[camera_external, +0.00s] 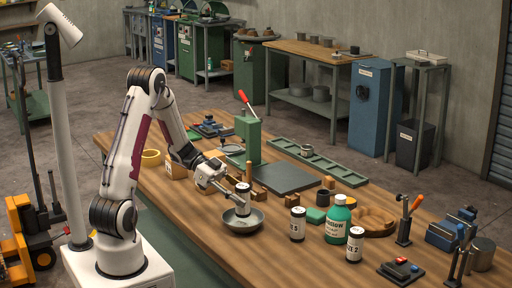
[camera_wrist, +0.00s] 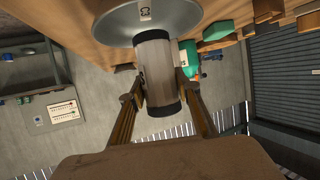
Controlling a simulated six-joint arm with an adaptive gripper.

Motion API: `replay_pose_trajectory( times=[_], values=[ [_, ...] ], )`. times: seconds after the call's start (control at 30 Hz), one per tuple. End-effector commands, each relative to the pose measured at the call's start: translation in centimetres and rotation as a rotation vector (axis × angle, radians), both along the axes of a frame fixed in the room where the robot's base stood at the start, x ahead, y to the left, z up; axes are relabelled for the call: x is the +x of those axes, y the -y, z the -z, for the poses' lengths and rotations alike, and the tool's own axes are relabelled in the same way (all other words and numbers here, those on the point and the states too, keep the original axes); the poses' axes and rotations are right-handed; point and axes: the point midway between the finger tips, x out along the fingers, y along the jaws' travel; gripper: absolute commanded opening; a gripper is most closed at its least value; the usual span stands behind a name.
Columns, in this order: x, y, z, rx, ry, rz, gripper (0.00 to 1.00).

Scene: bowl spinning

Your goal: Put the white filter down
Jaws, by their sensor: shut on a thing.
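My gripper (camera_external: 234,191) is shut on the white filter (camera_external: 243,197), a pale cylinder with dark ends. In the wrist view the filter (camera_wrist: 155,75) is between the two fingers of my gripper (camera_wrist: 155,88). A shallow grey metal bowl (camera_external: 258,218) stands on the table directly below. The bowl (camera_wrist: 112,22) also shows at the top of the wrist view, beyond the filter's far end. The filter is roughly upright over the bowl's middle. I cannot tell whether its lower end touches the bowl.
Labelled dark-capped jars (camera_external: 297,225) and a green bottle (camera_external: 339,220) stand right of the bowl on the wooden table (camera_external: 205,232). Wooden blocks (camera_external: 278,199) and a dark plate (camera_external: 283,177) lie behind. The table in front of the bowl is clear.

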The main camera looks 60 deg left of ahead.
Motion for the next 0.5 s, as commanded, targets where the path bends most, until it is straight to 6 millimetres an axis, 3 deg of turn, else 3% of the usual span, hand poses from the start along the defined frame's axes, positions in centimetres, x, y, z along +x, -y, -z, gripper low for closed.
replay_pose_trajectory(
  times=[0.3,0.5],
  values=[
    [0.0,0.0,2.7,-0.001,-0.002,-0.001,0.09],
    [0.0,0.0,3.0,0.000,-0.001,0.000,0.09]
  ],
)
